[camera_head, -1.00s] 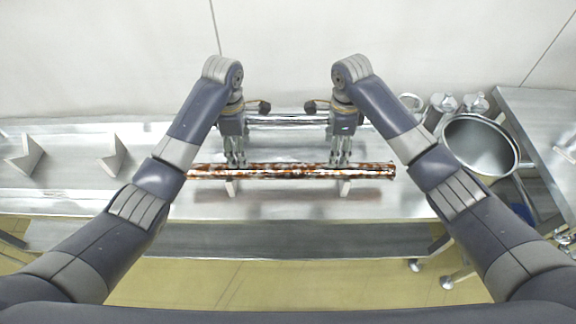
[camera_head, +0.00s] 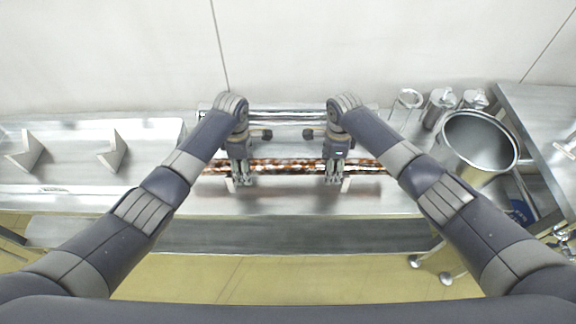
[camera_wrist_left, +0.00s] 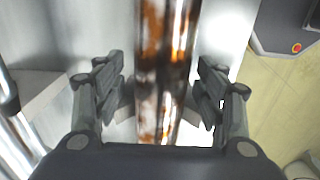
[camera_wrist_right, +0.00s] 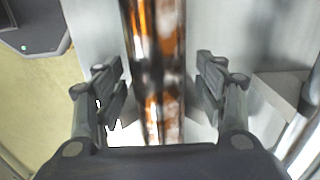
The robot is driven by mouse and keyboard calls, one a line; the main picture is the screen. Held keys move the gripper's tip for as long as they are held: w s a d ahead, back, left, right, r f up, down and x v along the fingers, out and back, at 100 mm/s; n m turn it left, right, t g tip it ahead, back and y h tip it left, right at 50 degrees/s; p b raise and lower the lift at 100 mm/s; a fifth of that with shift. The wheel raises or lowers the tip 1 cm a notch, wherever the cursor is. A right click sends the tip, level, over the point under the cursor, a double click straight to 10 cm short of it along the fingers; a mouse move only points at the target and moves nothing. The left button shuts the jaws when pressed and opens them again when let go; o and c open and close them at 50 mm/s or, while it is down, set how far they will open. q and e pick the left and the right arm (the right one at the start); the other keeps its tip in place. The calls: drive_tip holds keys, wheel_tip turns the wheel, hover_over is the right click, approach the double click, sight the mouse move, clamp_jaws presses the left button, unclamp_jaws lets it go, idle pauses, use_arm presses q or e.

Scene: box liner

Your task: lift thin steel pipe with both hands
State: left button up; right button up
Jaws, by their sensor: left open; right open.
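A rust-mottled, shiny steel pipe (camera_head: 288,167) lies level across the bench in the head view, on small supports. My left gripper (camera_head: 243,183) and my right gripper (camera_head: 333,183) are at its left and right parts, both open. In the left wrist view the pipe (camera_wrist_left: 165,60) runs between the spread fingers (camera_wrist_left: 160,85), with a gap on each side. In the right wrist view the pipe (camera_wrist_right: 157,60) likewise runs between the open fingers (camera_wrist_right: 157,85). Neither gripper visibly touches it. A plain shiny pipe (camera_head: 287,116) lies behind, partly hidden by my wrists.
A steel bench (camera_head: 290,203) carries the pipes. Angled brackets (camera_head: 112,153) stand on its left part. A large open pot (camera_head: 480,143) and metal canisters (camera_head: 438,108) are at the right, beside another steel table (camera_head: 530,115). A wall rises behind the bench.

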use_arm(q)
clamp_jaws()
use_arm(e)
clamp_jaws()
